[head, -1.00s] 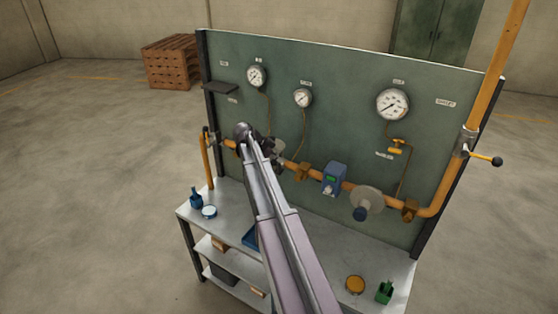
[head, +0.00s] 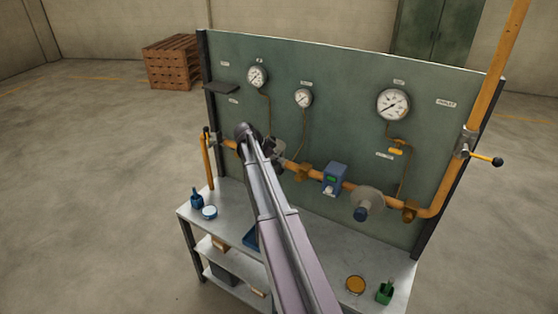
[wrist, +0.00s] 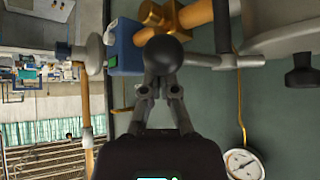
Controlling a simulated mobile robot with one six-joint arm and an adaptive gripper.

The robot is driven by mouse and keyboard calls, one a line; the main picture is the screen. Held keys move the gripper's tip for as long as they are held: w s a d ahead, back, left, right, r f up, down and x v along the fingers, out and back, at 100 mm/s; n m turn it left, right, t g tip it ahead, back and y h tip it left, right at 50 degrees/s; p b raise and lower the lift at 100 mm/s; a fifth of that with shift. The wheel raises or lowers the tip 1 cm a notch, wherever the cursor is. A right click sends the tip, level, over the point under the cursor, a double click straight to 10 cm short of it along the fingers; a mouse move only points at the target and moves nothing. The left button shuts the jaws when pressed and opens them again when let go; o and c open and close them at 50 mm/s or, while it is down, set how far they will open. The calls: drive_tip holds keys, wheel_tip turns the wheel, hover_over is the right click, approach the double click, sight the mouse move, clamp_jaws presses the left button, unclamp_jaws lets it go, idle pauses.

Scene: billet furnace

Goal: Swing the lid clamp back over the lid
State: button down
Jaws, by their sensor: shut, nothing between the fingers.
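In the wrist view a dark ball knob (wrist: 163,53) sits just beyond the fingertips of my gripper (wrist: 163,78). The fingers are shut with nothing held between them; I cannot tell whether they touch the knob. A grey bar (wrist: 238,62), apparently the lid clamp, runs right from beside the knob, with an upright grey rod near its middle. A grey rounded body, perhaps the lid (wrist: 285,42), is at the upper right with a black knob under it. In the head view my gripper (head: 273,151) is at the pipe, and my arm hides most of the clamp area.
An orange pipe (head: 310,172) crosses the green panel (head: 340,125), carrying a blue box (head: 334,179) and a grey disc (head: 368,198). Gauges hang above. The bench (head: 325,260) below holds small containers. Pallets (head: 170,62) stand behind left; open floor lies left.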

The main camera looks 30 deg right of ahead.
drive_tip(key=r+p, duration=0.2)
drive_tip(key=w+a+r+p, duration=0.1)
drive_tip(key=r+p, duration=0.2)
drive_tip(key=a+r+p, duration=0.1)
drive_tip(key=r+p, duration=0.2)
drive_tip(key=shift+w+a, duration=0.2)
drive_tip(key=shift+w, duration=0.1)
idle(0.6)
idle(0.5)
drive_tip(key=s+a+f+n+t+y+b, duration=0.1)
drive_tip(key=s+a+f+n+y+b, duration=0.1)
drive_tip(key=s+a+f+n+b, duration=0.5)
drive_tip(key=s+a+f+n+y+b, duration=0.3)
drive_tip(key=s+a+f+n+b, duration=0.4)
drive_tip(key=a+f, duration=0.4)
drive_tip(key=s+a+f+n+t+y+b, duration=0.1)
drive_tip(key=s+a+f+n+y+b, duration=0.2)
drive_tip(key=s+a+f+n+b, duration=0.4)
drive_tip(key=s+a+f+b, duration=0.1)
drive_tip(key=a+f+b, duration=0.1)
drive_tip(key=a, duration=0.6)
drive_tip(key=shift+a+f+n+t, duration=0.25)
drive_tip(key=shift+f+n+t, duration=0.05)
drive_tip(key=shift+f, duration=0.15)
